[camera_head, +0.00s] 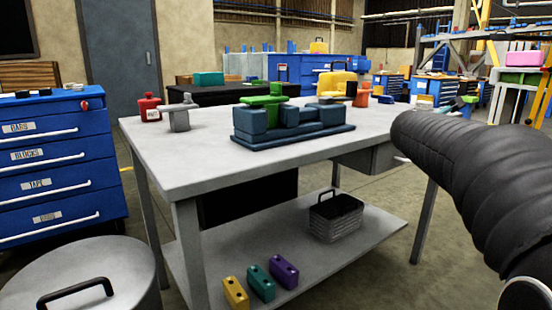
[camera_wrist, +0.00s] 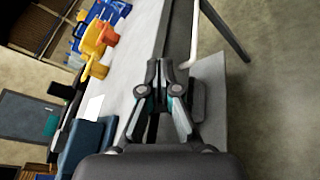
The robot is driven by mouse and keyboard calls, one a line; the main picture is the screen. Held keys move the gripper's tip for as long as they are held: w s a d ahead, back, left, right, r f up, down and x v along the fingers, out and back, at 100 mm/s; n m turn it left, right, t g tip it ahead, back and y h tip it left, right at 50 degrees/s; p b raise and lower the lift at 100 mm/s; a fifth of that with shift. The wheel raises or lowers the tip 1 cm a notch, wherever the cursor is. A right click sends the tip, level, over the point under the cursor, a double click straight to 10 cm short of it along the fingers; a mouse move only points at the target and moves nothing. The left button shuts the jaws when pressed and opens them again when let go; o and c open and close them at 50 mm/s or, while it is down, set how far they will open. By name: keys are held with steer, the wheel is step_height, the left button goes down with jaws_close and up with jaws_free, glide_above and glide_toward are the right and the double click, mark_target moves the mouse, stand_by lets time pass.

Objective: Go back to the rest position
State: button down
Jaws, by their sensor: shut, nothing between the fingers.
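My gripper (camera_wrist: 157,72) shows in the wrist view with its two fingers together and nothing between them. It points along the edge of the grey table (camera_wrist: 140,45), with floor to the right. In the head view my arm, in a black sleeve, reaches in from the right; the gripper itself cannot be made out there. The dark blue jig (camera_head: 290,133) stands on the table (camera_head: 190,160), with a green piece (camera_head: 264,99) on top. Part of the jig (camera_wrist: 85,140) shows at the lower left of the wrist view, apart from my fingers.
A red container (camera_head: 149,108) and a grey fixture (camera_head: 180,118) stand on the table's left. The lower shelf holds a basket (camera_head: 335,222) and yellow (camera_head: 235,292), teal (camera_head: 259,283) and purple (camera_head: 284,271) blocks. A blue drawer cabinet (camera_head: 55,165) and lidded bin (camera_head: 85,265) stand left.

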steer(key=s+a+f+m+g+y+p, duration=0.1)
steer(key=s+a+f+m+g+p, duration=0.15)
steer(key=s+f+m, duration=0.55)
steer(key=s+a+f+m+g+y+p, duration=0.15)
steer(key=s+f+m+g, duration=0.25)
steer(key=s+f+m, duration=0.4)
steer(key=s+a+m+g+y+p, duration=0.1)
steer(key=s+a+m+y+p, duration=0.1)
steer(key=s+a, duration=0.6)
steer(key=s+a+m+y+p, duration=0.2)
steer(key=s+a, duration=0.5)
steer(key=s, duration=0.5)
steer(key=shift+s+a+f+g+y+p, duration=0.3)
steer(key=shift+y+p, duration=0.45)
steer(key=shift+p, duration=0.35)
